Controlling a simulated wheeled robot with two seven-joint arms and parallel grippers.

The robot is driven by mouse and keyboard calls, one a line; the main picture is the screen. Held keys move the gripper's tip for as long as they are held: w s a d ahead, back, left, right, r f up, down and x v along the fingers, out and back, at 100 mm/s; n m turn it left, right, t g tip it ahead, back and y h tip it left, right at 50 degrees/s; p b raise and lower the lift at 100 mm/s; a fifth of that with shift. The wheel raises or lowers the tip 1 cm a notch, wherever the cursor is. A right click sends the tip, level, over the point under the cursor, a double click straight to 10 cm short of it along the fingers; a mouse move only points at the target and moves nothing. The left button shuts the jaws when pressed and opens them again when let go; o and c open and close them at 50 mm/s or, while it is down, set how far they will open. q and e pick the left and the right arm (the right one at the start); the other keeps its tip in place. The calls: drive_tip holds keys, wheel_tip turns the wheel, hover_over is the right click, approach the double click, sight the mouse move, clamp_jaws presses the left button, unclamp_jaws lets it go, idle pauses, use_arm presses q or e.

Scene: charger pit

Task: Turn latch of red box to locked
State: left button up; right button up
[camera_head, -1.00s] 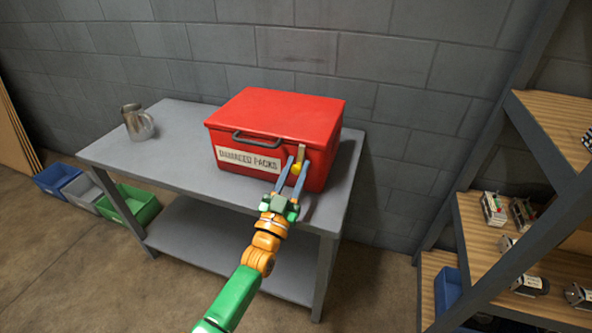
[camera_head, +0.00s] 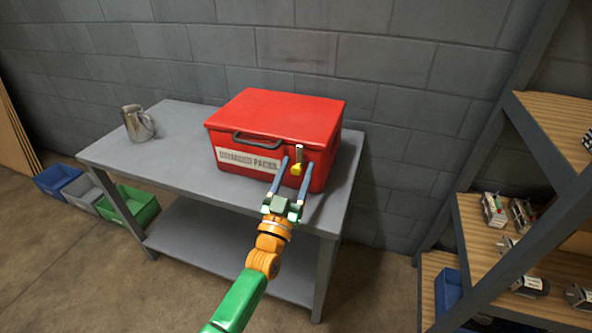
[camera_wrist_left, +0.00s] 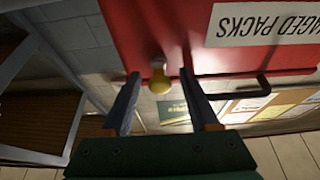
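The red box (camera_head: 275,125) stands closed on a grey table, with a dark handle and a white label on its front. It also shows upside down in the left wrist view (camera_wrist_left: 160,30). Its latch (camera_head: 297,160), a short metal bar with a yellow knob, is at the right of the front face, pointing roughly upright. The yellow knob shows between the fingers in the left wrist view (camera_wrist_left: 159,78). My left gripper (camera_head: 291,170) is open, its fingers on either side of the knob and apart from it. My right gripper is not in view.
The grey table (camera_head: 180,150) holds a metal jug (camera_head: 137,122) at its left. Blue, grey and green bins (camera_head: 130,205) stand on the floor to the left. A wooden shelf unit (camera_head: 560,130) with small devices stands at the right.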

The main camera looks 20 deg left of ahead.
use_arm(q)
drive_tip(key=v, duration=0.7)
drive_tip(key=shift+p, duration=0.3)
drive_tip(key=shift+f, duration=0.1)
